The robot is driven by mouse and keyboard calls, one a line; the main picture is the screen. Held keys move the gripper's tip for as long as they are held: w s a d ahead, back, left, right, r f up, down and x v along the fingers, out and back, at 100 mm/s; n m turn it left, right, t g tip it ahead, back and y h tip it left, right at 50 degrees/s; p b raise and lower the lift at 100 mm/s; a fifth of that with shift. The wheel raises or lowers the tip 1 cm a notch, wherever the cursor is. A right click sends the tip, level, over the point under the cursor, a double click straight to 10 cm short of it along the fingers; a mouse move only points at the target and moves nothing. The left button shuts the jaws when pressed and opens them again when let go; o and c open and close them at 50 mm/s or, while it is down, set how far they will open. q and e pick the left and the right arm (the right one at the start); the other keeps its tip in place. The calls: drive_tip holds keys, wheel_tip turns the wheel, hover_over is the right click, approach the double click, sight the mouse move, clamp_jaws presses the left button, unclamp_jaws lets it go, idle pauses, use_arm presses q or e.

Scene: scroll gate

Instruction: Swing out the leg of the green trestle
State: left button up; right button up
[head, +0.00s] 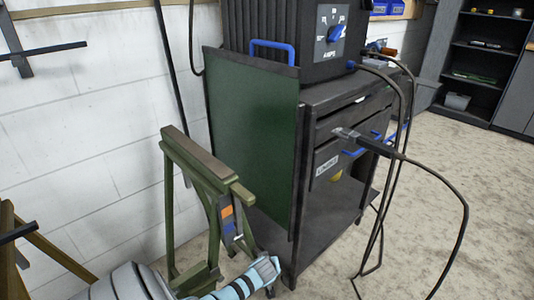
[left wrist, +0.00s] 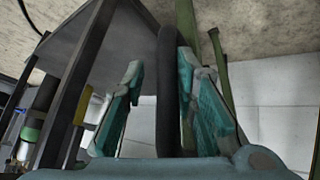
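The green trestle (head: 213,232) stands upright beside the white wall, left of the welding cart. It has a brown-topped beam, green posts and a dark piece with orange and blue patches on its near side. My left gripper (head: 268,268) is low, just right of the trestle's near post. In the left wrist view my left gripper (left wrist: 165,105) has its two teal fingers spread. A dark upright bar (left wrist: 168,95) stands between them, nearer the right finger, with a gap at the left. I cannot tell whether it touches. Green trestle posts (left wrist: 221,75) show behind. My right gripper is not in view.
A dark welding cart (head: 335,215) with a green side panel (head: 250,140) stands close right of the trestle. Black cables (head: 455,185) hang from its machine to the floor. Open floor (head: 470,180) lies to the right. Wooden legs (head: 45,245) stand at the left.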

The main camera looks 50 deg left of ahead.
use_arm(q)
drive_tip(key=v, duration=1.1)
drive_tip(key=shift+r, duration=0.3)
drive_tip(key=shift+d, duration=0.1)
